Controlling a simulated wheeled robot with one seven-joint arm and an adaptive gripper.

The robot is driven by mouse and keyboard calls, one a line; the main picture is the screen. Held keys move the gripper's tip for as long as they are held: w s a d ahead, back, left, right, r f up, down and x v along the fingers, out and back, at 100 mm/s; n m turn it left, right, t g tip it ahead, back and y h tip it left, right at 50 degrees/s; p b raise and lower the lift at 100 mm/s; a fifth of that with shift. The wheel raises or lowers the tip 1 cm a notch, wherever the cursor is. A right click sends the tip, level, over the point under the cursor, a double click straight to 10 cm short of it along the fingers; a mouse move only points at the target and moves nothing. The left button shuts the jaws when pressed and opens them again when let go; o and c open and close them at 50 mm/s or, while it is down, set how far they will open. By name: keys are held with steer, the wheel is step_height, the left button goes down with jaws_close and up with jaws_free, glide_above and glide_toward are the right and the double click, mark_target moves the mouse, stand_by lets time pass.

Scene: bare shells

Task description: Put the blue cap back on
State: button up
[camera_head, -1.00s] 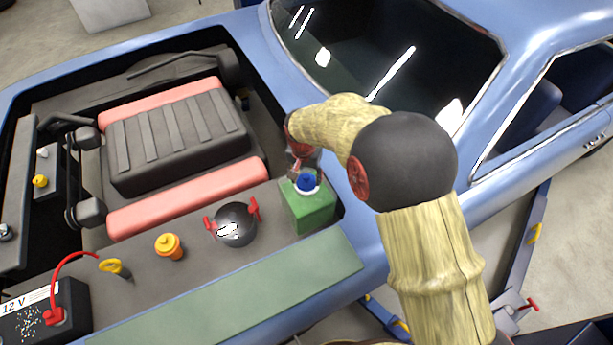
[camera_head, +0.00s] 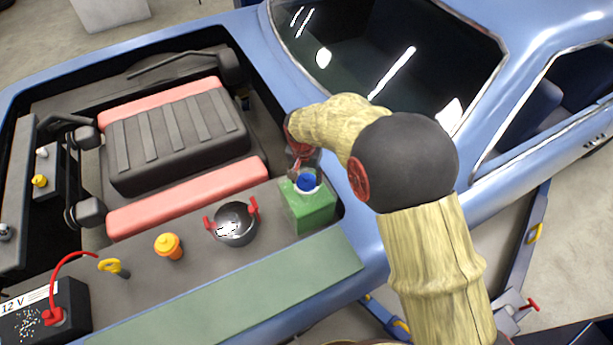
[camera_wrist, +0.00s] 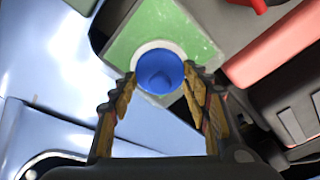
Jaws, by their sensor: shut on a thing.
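The blue cap (camera_wrist: 160,72) sits at the round white neck (camera_wrist: 141,50) of the green reservoir in the wrist view. My gripper (camera_wrist: 160,76) has its two fingers on opposite sides of the cap, shut on it. In the head view the blue cap (camera_head: 306,182) shows at the top of the green reservoir (camera_head: 310,213), inside the pale neck ring. My gripper (camera_head: 300,165) reaches it from behind, partly hidden by my arm. I cannot tell whether the cap is seated fully on the neck.
A dark pot with red handles (camera_head: 236,223), an orange cap (camera_head: 169,246), a yellow dipstick handle (camera_head: 114,267) and a 12 V battery (camera_head: 45,312) stand to the left. The engine block (camera_head: 180,140) lies behind them. The blue car body (camera_head: 385,70) and windshield bound the right.

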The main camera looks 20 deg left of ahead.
steer(key=o, duration=1)
steer(key=o, duration=0.5)
steer(key=shift+c, duration=0.2)
steer(key=shift+o, duration=0.8)
steer(key=shift+r, duration=0.1)
steer(key=shift+r+p, duration=1.6)
steer(key=shift+r, duration=1.8)
steer(key=c, duration=0.3)
jaws_close()
